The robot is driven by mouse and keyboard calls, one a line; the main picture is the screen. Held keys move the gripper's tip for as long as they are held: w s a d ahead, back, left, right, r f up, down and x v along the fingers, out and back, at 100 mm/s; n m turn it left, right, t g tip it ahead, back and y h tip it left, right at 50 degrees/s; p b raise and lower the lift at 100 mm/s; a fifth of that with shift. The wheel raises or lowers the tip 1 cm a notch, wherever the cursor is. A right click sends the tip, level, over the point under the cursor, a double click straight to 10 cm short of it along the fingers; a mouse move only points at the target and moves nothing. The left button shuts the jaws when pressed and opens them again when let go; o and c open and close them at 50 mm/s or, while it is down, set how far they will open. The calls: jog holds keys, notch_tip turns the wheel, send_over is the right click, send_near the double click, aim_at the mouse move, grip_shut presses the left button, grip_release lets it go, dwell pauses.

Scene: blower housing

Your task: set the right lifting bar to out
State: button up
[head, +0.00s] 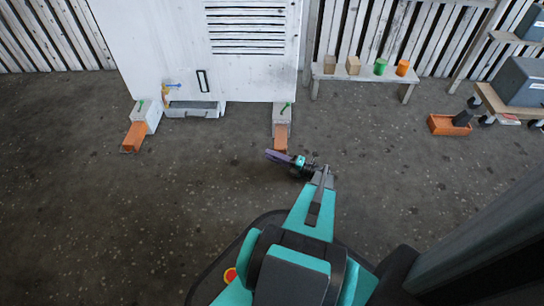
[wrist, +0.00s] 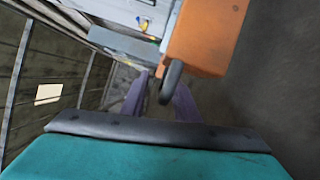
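The right lifting bar (head: 281,137) is an orange block sticking out of a white socket (head: 282,113) at the housing's lower right, with a green pin on top. In the wrist view the orange bar (wrist: 206,40) fills the upper right, with a dark ring-like handle (wrist: 171,82) at its end. My gripper (head: 272,155) is at the bar's near end. Its purple fingers (wrist: 160,92) are apart, with the handle seen between them, nearer the right finger. I cannot tell whether they touch it. The left lifting bar (head: 134,137) also sticks out from its socket.
The white housing (head: 150,50) stands at the back. A grey tray (head: 193,109) lies at its foot. A bench (head: 365,78) with small blocks and cylinders and an orange bin (head: 449,125) are to the right. The floor in front is clear.

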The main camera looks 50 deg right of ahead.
jog(key=p+v, duration=0.4)
jog(key=v, duration=0.9)
jog(key=shift+s+d, duration=0.15)
jog(key=shift+s, duration=0.15)
jog(key=shift+w, duration=0.1)
